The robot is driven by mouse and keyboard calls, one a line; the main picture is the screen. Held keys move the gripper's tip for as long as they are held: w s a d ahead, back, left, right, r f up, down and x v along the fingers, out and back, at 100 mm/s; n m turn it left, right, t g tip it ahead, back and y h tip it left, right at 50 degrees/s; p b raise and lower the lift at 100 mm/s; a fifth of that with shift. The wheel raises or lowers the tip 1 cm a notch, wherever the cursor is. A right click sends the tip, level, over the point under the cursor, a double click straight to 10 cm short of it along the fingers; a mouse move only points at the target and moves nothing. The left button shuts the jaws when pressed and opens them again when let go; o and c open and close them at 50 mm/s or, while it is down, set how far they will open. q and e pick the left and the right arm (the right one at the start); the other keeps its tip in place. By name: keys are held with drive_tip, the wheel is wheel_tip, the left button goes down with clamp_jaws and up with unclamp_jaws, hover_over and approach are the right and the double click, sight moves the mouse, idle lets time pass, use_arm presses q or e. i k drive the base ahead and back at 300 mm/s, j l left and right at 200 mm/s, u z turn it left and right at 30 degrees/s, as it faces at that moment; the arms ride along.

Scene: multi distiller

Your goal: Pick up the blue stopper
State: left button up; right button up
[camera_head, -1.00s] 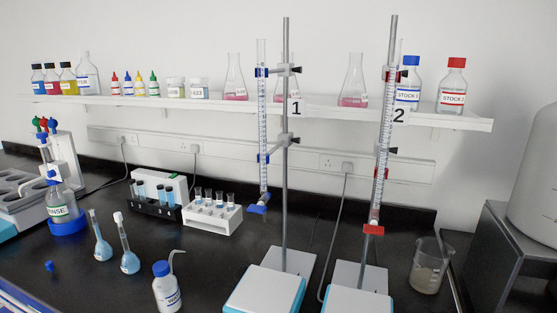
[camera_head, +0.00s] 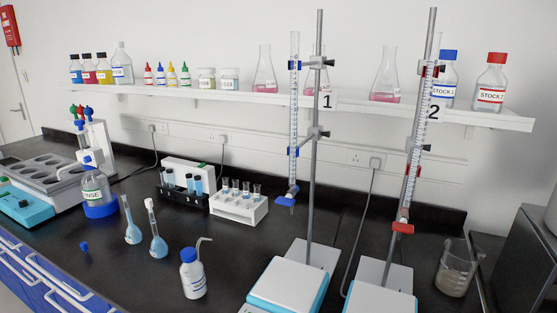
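A small blue stopper (camera_head: 84,246) lies on the black bench top at the left, close to the bench's front edge. It stands apart from other things, in front of the rinse bottle and to the left of two small flasks with blue liquid. The nearer flask (camera_head: 132,222) has an open-looking neck. The other flask (camera_head: 155,230) has a white top. Neither of my grippers shows in the head view.
A wash bottle (camera_head: 193,273) stands to the right of the flasks. Burette stands (camera_head: 290,287) fill the right. Blue drawers (camera_head: 40,280) lie below the front edge. Bench around the stopper is clear.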

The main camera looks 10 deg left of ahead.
sight(84, 246)
drive_tip(key=k+j+u, duration=0.1)
drive_tip(key=u, duration=1.25)
